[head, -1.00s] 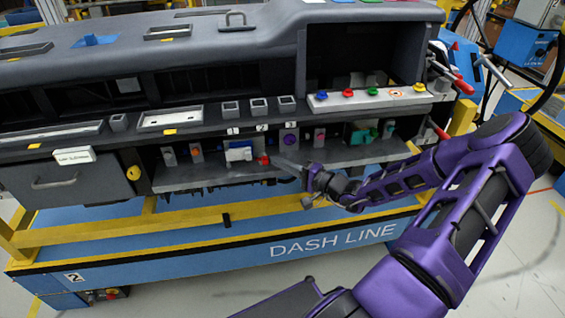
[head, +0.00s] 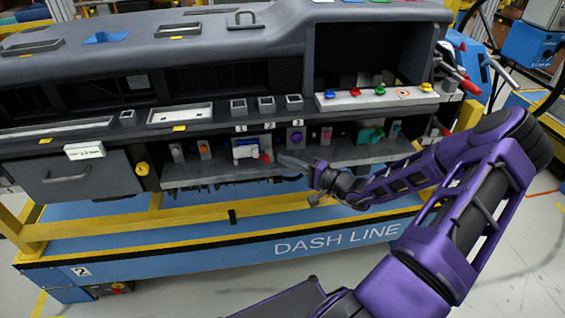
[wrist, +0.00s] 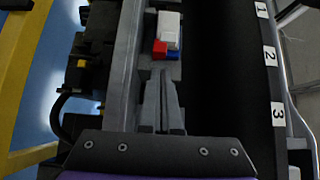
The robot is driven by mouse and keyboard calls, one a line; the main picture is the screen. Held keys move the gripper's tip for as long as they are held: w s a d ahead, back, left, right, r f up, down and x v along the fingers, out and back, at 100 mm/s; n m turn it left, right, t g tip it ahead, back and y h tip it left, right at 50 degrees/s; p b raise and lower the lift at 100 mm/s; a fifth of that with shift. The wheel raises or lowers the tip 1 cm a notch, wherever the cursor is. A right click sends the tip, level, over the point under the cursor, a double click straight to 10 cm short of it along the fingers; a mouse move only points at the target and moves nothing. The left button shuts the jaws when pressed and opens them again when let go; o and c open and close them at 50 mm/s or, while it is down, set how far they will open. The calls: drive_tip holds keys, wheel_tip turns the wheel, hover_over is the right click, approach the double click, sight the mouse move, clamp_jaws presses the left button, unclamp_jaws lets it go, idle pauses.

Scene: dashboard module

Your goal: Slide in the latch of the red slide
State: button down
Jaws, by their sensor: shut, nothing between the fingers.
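In the wrist view the gripper (wrist: 158,75) points at the red and blue parts. Contact cannot be told.
A purple knob (head: 296,138) stands on the shelf to the right, close to my gripper. Small grey and orange switches (head: 203,149) stand to the left. The dashboard ledge (head: 255,120) overhangs the shelf. A yellow rail (head: 190,217) runs in front, below my gripper.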

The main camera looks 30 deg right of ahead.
drive_tip(key=d+v, duration=0.1)
drive_tip(key=v, duration=1)
drive_tip(key=shift+d, duration=0.25)
drive_tip(key=shift+w, duration=0.15)
